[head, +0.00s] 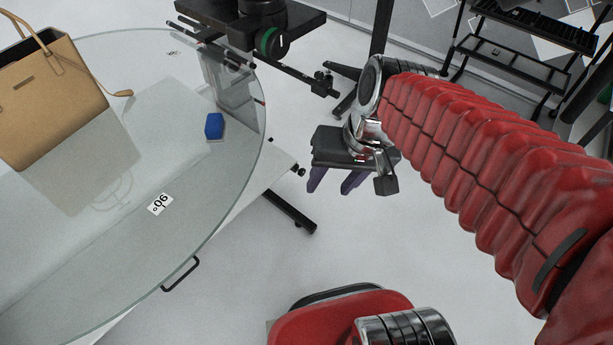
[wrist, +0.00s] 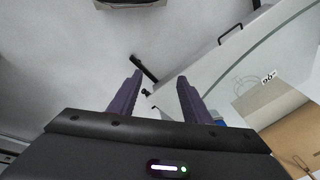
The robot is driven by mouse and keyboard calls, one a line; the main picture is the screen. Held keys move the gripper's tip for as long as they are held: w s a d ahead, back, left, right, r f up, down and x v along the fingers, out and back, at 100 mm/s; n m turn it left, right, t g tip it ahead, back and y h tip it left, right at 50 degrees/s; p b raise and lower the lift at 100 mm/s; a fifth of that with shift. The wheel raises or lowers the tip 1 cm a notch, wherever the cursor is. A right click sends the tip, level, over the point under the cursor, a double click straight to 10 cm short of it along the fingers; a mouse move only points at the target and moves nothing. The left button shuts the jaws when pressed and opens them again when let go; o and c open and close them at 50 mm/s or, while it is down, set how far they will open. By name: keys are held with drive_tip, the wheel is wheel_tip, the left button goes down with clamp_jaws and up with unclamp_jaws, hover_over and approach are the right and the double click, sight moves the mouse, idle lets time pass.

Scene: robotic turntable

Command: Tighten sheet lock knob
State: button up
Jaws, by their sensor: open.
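A small black knob (head: 299,171) sticks out from the edge of the white sheet under the glass turntable; it looks like the sheet lock knob. It shows in the wrist view (wrist: 146,92) as a dark spot between my fingers. My gripper (head: 331,188) has purple fingers spread apart with nothing held. It is just right of the knob in the head view. In the wrist view, the fingers of my gripper (wrist: 160,76) point toward the table side. I cannot tell whether the knob is tight.
The glass turntable (head: 215,218) carries a tan handbag (head: 40,100), a blue block (head: 214,126) and a 90° label (head: 159,204). A black table foot (head: 290,212) lies below the knob. A black camera stand (head: 250,25) is behind. A black handle (head: 181,274) sits at the front.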

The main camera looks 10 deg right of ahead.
drive_tip(key=w+a+f+m+y, duration=0.2)
drive_tip(key=w+f+m+y, duration=1)
drive_tip(key=w+f, duration=0.5)
drive_tip(key=m+t+h, duration=0.4)
drive_tip(key=m+t, duration=0.8)
drive_tip(key=m, duration=0.3)
approach(303, 173)
drive_tip(key=v, duration=0.6)
drive_tip(key=shift+w+d+f, duration=0.1)
drive_tip(key=shift+d+f, duration=0.1)
drive_tip(key=shift+f, duration=0.05)
drive_tip(key=shift+n, duration=0.3)
drive_tip(key=x, duration=1.4)
drive_tip(key=shift+r, duration=0.15)
drive_tip(key=shift+c, duration=0.2)
